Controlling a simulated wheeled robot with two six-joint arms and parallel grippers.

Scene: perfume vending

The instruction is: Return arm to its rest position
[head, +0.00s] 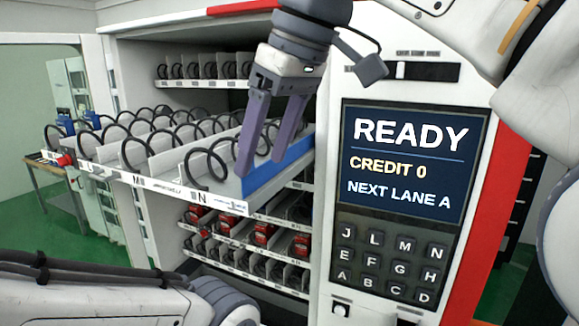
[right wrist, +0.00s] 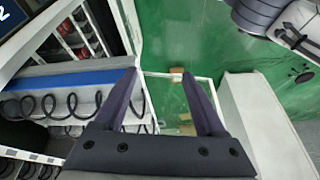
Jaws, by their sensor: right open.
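My right gripper (head: 261,164) hangs from the upper middle of the head view, its two purple-grey fingers pointing down and spread apart. Nothing is between them. The fingers overlap the right end of a pulled-out tray (head: 215,206) in the picture, near its blue side strip (head: 280,168); I cannot tell whether they touch it. In the right wrist view the gripper (right wrist: 159,74) is also open and empty, with the tray's coils (right wrist: 60,105) and blue strip (right wrist: 75,78) on the left. Part of my left arm shows at lower left; its gripper is out of view.
The vending machine's open cabinet has shelves of coils above and red items (head: 262,234) below. A panel with a lit screen (head: 415,155) and keypad (head: 388,262) stands right of the tray. A side table (head: 45,165) and green floor (head: 90,250) lie at left.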

